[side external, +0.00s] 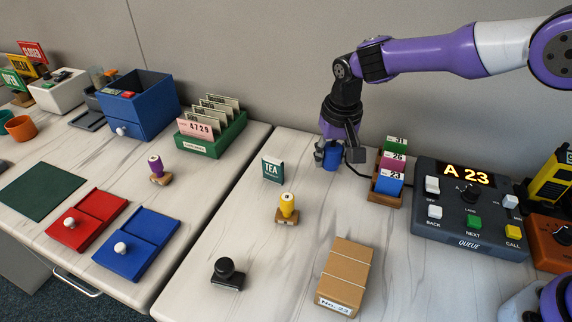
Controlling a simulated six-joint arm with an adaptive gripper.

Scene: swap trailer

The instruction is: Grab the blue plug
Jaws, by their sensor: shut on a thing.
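The blue plug (332,158) is a small blue piece low near the back of the right table, close to the wall. My gripper (328,154) comes down over it from above and is shut on it. The fingers hide part of the plug. I cannot tell whether the plug touches the table.
Close on the right stands a wooden rack (384,196) with numbered cards, then the queue console (470,238).

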